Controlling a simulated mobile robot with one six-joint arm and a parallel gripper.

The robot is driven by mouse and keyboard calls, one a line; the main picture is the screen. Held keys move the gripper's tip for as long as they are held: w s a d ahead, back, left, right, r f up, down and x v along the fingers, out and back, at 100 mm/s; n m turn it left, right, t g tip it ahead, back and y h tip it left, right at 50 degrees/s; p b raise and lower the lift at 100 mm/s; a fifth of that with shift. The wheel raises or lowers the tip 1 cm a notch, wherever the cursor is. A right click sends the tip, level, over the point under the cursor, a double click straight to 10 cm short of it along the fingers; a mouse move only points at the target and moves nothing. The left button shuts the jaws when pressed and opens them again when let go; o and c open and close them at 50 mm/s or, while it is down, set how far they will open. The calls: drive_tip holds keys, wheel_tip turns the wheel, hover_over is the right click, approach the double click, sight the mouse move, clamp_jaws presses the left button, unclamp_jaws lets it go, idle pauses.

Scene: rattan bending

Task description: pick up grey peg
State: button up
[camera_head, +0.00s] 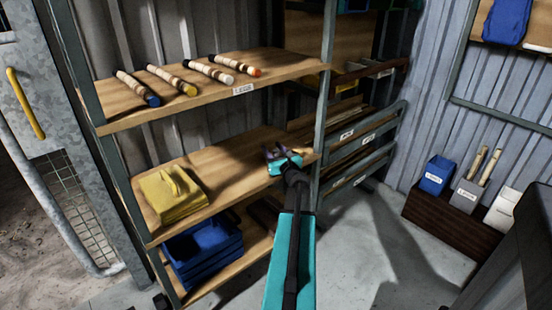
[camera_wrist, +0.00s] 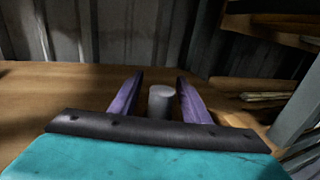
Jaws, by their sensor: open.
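The grey peg (camera_wrist: 161,101) is a short, upright cylinder standing on the wooden middle shelf (camera_wrist: 60,90). My gripper is open. In the head view my gripper (camera_head: 283,155) is over the right end of the middle shelf (camera_head: 220,165). I cannot make out the peg clearly there, as the gripper and wrist cover that spot.
Several wrapped rods (camera_head: 178,80) lie on the shelf above. Blue bins (camera_head: 203,250) sit below. A shelf post (camera_head: 325,90) stands close to my gripper's right. Corrugated wall is behind.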

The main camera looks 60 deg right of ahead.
drive_tip(key=shift+c, duration=0.3)
clamp_jaws()
drive_tip(key=shift+r, duration=0.8)
wheel_tip(320, 180, up, 2)
drive_tip(key=shift+r, duration=0.15)
drive_tip(key=s+a, duration=0.2)
drive_tip(key=s, duration=0.5)
drive_tip(key=s+a+r, duration=0.1)
drive_tip(key=s+a, duration=0.2)
drive_tip(key=s, duration=0.5)
drive_tip(key=shift+a, duration=0.35)
